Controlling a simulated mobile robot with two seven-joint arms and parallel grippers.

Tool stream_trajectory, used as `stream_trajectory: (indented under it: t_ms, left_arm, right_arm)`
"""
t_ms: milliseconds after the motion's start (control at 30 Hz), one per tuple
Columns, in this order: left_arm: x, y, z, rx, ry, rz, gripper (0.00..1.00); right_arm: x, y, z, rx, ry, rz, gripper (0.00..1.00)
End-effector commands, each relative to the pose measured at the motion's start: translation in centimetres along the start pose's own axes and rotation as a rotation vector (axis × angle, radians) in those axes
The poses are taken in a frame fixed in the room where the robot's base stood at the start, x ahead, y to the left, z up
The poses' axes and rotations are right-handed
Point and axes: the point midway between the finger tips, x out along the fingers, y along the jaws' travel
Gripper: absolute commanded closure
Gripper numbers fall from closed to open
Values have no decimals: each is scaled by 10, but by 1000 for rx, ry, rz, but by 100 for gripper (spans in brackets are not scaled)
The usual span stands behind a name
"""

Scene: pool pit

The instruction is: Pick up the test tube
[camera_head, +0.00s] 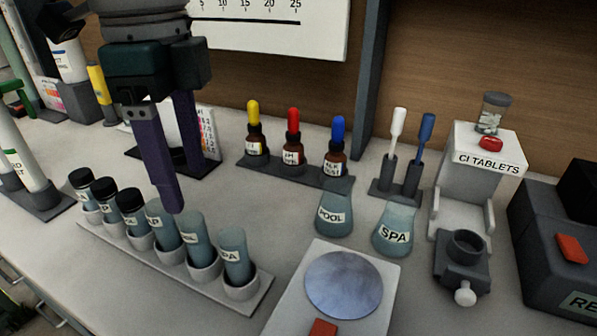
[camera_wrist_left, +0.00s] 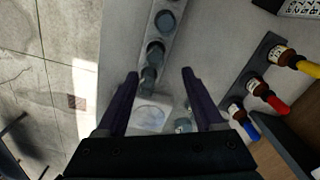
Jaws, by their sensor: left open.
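Several test tubes stand upright in a low grey rack (camera_head: 150,258) at the front left of the counter. Those on the left have black caps, such as the capped tube (camera_head: 129,205). Those on the right look uncapped and bluish, including the middle tube (camera_head: 193,238) and the end tube (camera_head: 234,253), with partly readable labels. My left gripper (camera_head: 183,188) is open, pointing down above and behind the uncapped tubes. In the left wrist view, a tube (camera_wrist_left: 149,78) appears between the spread fingers (camera_wrist_left: 160,73), with no visible contact. My right gripper is not in view.
Dropper bottles (camera_head: 292,145) stand behind, and POOL (camera_head: 334,210) and SPA (camera_head: 394,230) flasks stand right of the rack. A white stirrer plate (camera_head: 290,300) is close to the rack's right end. A card stand (camera_head: 208,140) is behind my gripper.

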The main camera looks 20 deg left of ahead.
Motion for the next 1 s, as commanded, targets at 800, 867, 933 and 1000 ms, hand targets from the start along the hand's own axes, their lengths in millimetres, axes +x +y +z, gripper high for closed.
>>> stream_trajectory:
  t_ms: [800,867,933,1000]
  left_arm:
    - [84,6,1,2,1,-2,31]
    - [84,6,1,2,1,-2,31]
    - [84,5,1,2,1,-2,36]
    - [84,5,1,2,1,-2,44]
  right_arm:
    - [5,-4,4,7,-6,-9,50]
    - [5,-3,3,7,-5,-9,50]
    - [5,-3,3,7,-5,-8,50]
    - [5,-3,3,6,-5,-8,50]
